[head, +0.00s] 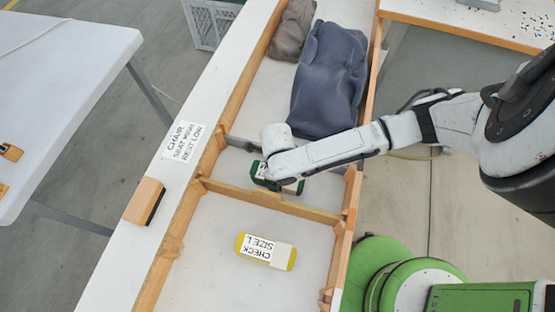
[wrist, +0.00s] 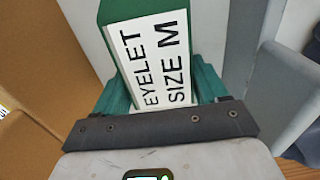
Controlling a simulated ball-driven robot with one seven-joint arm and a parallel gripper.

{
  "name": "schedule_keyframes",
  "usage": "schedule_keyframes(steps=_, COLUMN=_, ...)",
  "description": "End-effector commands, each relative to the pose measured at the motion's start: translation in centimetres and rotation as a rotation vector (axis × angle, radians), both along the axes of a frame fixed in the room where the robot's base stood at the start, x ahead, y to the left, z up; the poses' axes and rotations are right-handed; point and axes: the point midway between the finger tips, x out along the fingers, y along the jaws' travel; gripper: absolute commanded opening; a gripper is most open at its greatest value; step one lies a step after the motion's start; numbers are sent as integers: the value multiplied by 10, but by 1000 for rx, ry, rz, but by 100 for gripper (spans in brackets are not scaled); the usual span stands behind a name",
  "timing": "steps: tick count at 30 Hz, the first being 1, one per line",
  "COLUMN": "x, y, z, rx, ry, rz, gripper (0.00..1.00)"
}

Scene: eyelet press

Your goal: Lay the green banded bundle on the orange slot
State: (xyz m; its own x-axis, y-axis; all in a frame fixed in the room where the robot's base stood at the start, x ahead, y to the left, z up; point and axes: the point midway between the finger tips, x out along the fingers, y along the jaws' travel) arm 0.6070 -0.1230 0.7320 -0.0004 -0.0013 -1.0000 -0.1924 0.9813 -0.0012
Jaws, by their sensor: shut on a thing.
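The green bundle (head: 259,174) shows in the head view under the end of my arm, within the narrow middle compartment of a wood-walled tray (head: 250,199). In the wrist view the green bundle (wrist: 115,12) fills the upper middle and bears a white label (wrist: 155,60) reading "EYELET SIZE M". My gripper (wrist: 160,125) is shut on it. In the head view my gripper (head: 277,180) is mostly hidden by the arm. I cannot tell whether the bundle touches the tray floor. No slot is clearly marked orange; only the wooden walls look orange-brown.
A yellow bundle (head: 267,250) labelled "CHECK SIZE L" lies in the near compartment.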

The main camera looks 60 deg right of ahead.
Motion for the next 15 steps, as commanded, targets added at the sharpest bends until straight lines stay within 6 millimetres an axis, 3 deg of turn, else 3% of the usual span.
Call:
schedule_keyframes(steps=3, x=0, y=0, z=-2, rx=0, ry=0, rz=0, gripper=30)
schedule_keyframes(steps=4, x=0, y=0, z=-2, rx=0, ry=0, rz=0, gripper=74)
schedule_keyframes(steps=11, x=0, y=0, z=-1, rx=0, ry=0, rz=-1, gripper=96)
schedule_keyframes(steps=15, x=0, y=0, z=-1, rx=0, ry=0, rz=-1, gripper=98)
